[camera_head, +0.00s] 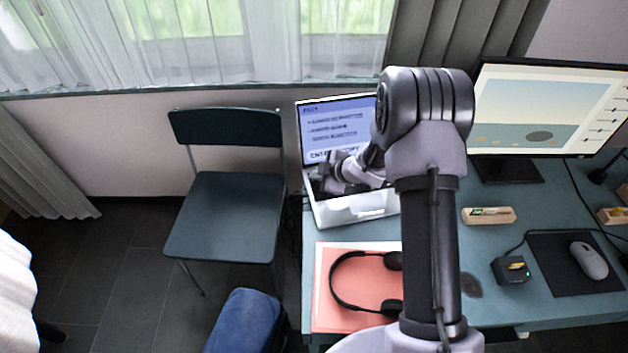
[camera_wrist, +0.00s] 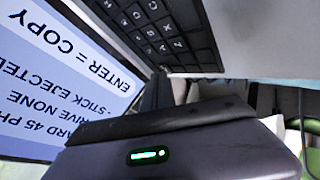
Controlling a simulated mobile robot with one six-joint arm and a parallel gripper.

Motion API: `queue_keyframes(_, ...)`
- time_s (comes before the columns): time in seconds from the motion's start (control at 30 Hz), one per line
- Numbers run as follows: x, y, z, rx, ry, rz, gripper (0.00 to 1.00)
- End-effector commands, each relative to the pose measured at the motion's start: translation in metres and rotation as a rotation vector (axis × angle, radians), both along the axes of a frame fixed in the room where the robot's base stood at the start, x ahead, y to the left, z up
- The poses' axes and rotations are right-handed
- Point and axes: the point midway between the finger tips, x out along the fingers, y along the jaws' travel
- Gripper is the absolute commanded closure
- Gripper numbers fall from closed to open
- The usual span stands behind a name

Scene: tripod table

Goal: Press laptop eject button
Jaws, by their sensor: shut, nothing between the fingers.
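The open silver laptop (camera_head: 358,210) stands at the left back of the desk. Its lit blue-white screen (camera_head: 330,122) carries dark text. In the wrist view the screen (camera_wrist: 60,70) shows at a slant, with "ENTER = COPY", "STICK EJECTED" and "DRIVE NONE" readable. The dark keyboard (camera_wrist: 165,32) fills the top of that view. My gripper (camera_head: 328,186) is shut and empty, low over the left part of the keyboard. It also shows in the wrist view (camera_wrist: 165,90). I cannot tell whether it touches a key. I cannot make out the eject button; my arm hides part of the laptop.
A black headset (camera_head: 345,285) lies on a pink folder (camera_head: 335,318) in front of the laptop. A monitor (camera_head: 550,105), a small black box (camera_head: 510,270) and a mouse (camera_head: 589,260) on a dark mat stand right. A chair (camera_head: 225,215) is left of the desk.

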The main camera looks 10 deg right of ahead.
Motion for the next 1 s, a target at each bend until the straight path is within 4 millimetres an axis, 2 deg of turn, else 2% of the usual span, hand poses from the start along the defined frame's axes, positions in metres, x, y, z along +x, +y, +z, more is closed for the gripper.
queue_keyframes(0.47, 0.0, 0.0, -0.002, 0.0, 0.0, 0.0, 1.0)
queue_keyframes(0.77, 0.0, 0.0, 0.013, 0.0, 0.0, 0.0, 1.0)
queue_keyframes(1.0, 0.0, 0.0, 0.012, 0.0, 0.0, 0.0, 1.0)
